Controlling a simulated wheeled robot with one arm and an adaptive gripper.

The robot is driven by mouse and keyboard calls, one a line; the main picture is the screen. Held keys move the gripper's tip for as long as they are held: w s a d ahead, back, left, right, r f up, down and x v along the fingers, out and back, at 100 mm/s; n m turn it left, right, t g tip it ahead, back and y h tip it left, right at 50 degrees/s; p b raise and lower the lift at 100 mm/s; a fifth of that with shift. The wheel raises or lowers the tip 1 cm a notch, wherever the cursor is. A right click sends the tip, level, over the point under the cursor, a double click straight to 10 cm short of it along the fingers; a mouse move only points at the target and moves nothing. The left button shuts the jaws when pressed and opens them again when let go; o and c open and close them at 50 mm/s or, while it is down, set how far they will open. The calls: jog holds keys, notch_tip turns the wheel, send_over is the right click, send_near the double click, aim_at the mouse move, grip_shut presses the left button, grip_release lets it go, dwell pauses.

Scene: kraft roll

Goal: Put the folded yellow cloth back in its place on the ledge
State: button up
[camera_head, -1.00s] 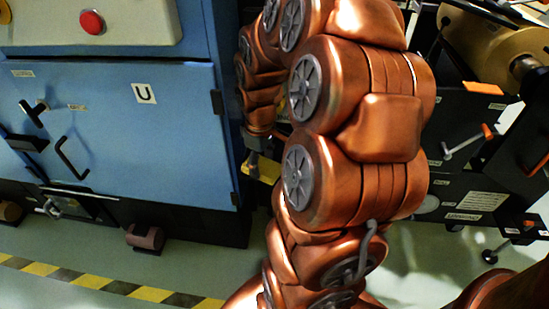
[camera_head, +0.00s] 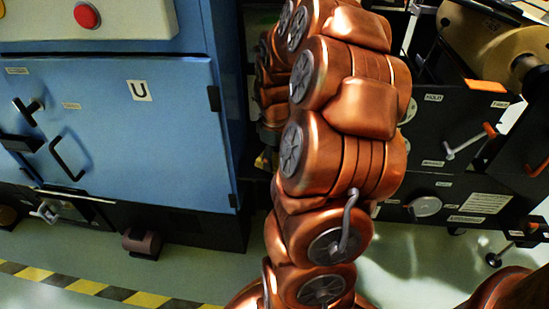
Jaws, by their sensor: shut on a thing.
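My gripper (camera_head: 268,154) is largely hidden behind my own copper arm, just right of the blue cabinet's edge. It is shut on the folded yellow cloth (camera_head: 262,161), of which only a small yellow bit shows beside my arm. The rest of the cloth and the fingertips are hidden. I cannot make out the ledge in this view.
A blue cabinet (camera_head: 120,140) marked U, with black handles and a red button (camera_head: 87,15), stands at the left. A dark machine (camera_head: 455,145) with levers and a brown roll (camera_head: 490,45) stands at the right. Striped floor tape (camera_head: 90,287) crosses the open floor at lower left.

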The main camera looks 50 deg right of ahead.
aim_at(275, 159)
jog(key=o, duration=1.1)
jog(key=shift+w+r, duration=0.1)
notch_tip(275, 159, up, 12)
jog(key=p, duration=0.2)
jog(key=shift+p, duration=0.35)
